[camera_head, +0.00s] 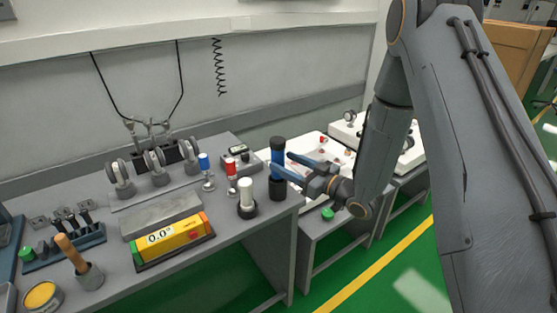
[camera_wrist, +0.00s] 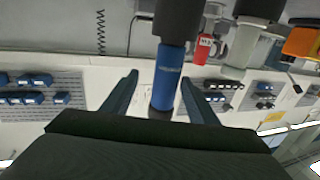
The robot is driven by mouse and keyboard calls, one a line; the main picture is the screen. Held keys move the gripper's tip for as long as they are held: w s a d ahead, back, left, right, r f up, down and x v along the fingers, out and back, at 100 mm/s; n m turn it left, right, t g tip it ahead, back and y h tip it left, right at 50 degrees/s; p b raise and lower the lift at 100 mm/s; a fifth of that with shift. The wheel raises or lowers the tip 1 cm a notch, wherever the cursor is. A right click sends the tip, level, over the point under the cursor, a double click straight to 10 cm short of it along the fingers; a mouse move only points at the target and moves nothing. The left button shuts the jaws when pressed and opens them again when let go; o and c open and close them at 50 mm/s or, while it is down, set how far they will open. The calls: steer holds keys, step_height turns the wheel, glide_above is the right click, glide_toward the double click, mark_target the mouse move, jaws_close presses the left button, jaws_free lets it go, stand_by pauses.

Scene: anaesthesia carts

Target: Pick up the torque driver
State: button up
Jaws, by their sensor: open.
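The torque driver appears to be the upright blue cylinder with a black top (camera_head: 278,152). It stands in a dark round holder (camera_head: 277,187) at the bench's right end. In the wrist view the blue handle (camera_wrist: 168,78) shows upside down, between the two fingers. My gripper (camera_head: 284,163) reaches in from the right at the height of the blue handle. Its blue fingers are open, and the wrist view (camera_wrist: 159,77) shows a gap on each side of the handle. Whether the handle is fully between the fingertips in depth, I cannot tell.
Close left of the driver stand a white-topped tool (camera_head: 246,192), a red one (camera_head: 231,172) and a blue-topped one (camera_head: 204,162). A yellow level (camera_head: 175,238) reading 0.0° lies in front. White carts (camera_head: 310,143) stand behind my gripper. The green floor at right is clear.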

steer(key=p+x, duration=0.2)
steer(key=x, duration=0.5)
steer(key=shift+s+a, duration=0.3)
steer(key=shift+s, duration=0.1)
steer(key=shift+r, duration=0.15)
steer(key=c, duration=1.3)
